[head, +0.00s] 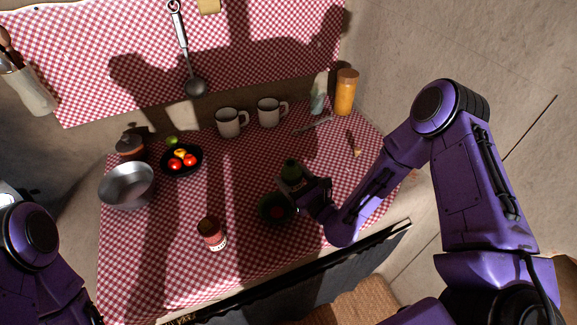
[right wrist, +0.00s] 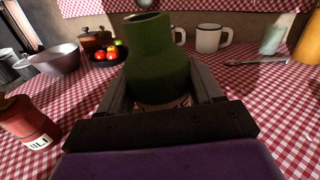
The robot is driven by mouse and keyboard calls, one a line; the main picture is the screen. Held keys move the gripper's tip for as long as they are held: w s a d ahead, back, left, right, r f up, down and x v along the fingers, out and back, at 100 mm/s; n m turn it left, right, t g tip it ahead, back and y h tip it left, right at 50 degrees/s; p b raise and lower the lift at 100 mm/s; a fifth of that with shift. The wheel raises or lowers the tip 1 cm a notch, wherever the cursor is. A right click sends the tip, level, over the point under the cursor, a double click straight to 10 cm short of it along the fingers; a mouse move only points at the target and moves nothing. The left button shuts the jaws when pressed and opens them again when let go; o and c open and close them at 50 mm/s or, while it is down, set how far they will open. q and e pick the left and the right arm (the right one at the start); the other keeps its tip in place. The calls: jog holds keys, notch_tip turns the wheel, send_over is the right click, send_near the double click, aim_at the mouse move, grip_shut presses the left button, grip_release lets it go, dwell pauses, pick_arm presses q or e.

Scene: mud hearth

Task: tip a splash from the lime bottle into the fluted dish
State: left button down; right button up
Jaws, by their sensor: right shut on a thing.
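My right gripper (head: 303,190) is shut on the green lime bottle (head: 291,172). In the right wrist view the bottle (right wrist: 158,55) stands between the two fingers, mouth up and leaning slightly left; its lower part is hidden by the gripper. The dark green dish (head: 263,209) sits on the checked cloth just below and left of the gripper in the head view, with something reddish inside. The gripper partly overlaps its right side. The dish does not show in the right wrist view. My left gripper is out of view; only part of my left arm shows.
A metal bowl (head: 127,186), a black bowl (head: 182,170) of fruit and a brown pot (head: 130,146) are at left. Two white mugs (head: 229,122) and an orange jar (head: 346,92) stand at the back.

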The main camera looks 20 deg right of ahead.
jog(key=shift+s+d+f+n+b, duration=0.1)
jog(key=shift+f+n+b, duration=0.3)
jog(key=shift+n, duration=0.5)
jog(key=n, duration=0.1)
jog(key=f+n+b, duration=0.1)
jog(key=w+f+n, duration=0.1)
jog(key=n, duration=0.1)
jog(key=shift+d, duration=0.35)
jog(key=n, duration=0.1)
jog(key=n+b, duration=0.1)
jog(key=shift+w+f+n, duration=0.1)
jog(key=shift+f+n, duration=0.1)
jog(key=shift+n, duration=0.1)
jog(key=n, duration=0.1)
jog(key=n+b, duration=0.1)
jog(key=n, duration=0.3)
jog(key=shift+s+a, duration=0.25)
jog(key=shift+a, duration=0.05)
jog(key=shift+r+n, duration=0.55)
jog(key=shift+n, duration=0.65)
jog(key=shift+a+r+n, duration=0.1)
jog(key=shift+r+n, duration=0.2)
jog(key=shift+n, duration=0.5)
jog(key=shift+r+n, duration=0.2)
jog(key=shift+n, duration=0.6)
jog(key=shift+r+n, duration=0.2)
jog(key=shift+n, duration=0.3)
